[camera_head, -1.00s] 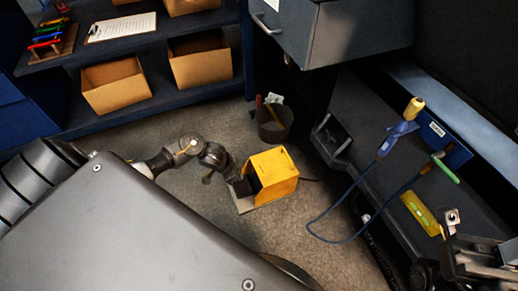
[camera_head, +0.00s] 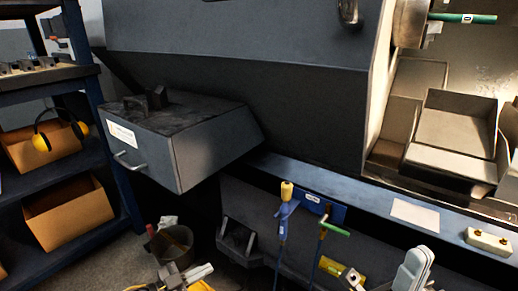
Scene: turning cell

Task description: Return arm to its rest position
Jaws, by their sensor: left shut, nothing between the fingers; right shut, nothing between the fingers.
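My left gripper (camera_head: 200,271) shows at the bottom edge, left of centre, below the round bin. Its fingers are together and point to the right, with nothing visible between them. A strip of a yellow thing (camera_head: 203,287) shows just beneath it, mostly cut off by the frame. My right gripper (camera_head: 414,264) seems to be the pale grey pair of fingers at the bottom right. The fingers are close together and hold nothing visible. Most of both arms is outside the view.
A dark machine (camera_head: 240,90) fills the middle, with a handled drawer box (camera_head: 215,150) jutting out. A round bin (camera_head: 172,247) stands on the floor. A blue-handled tool (camera_head: 283,217), a green-handled tool (camera_head: 335,229) and a yellow level (camera_head: 345,272) are on the machine front. Shelves with cardboard boxes (camera_head: 68,214) stand left.

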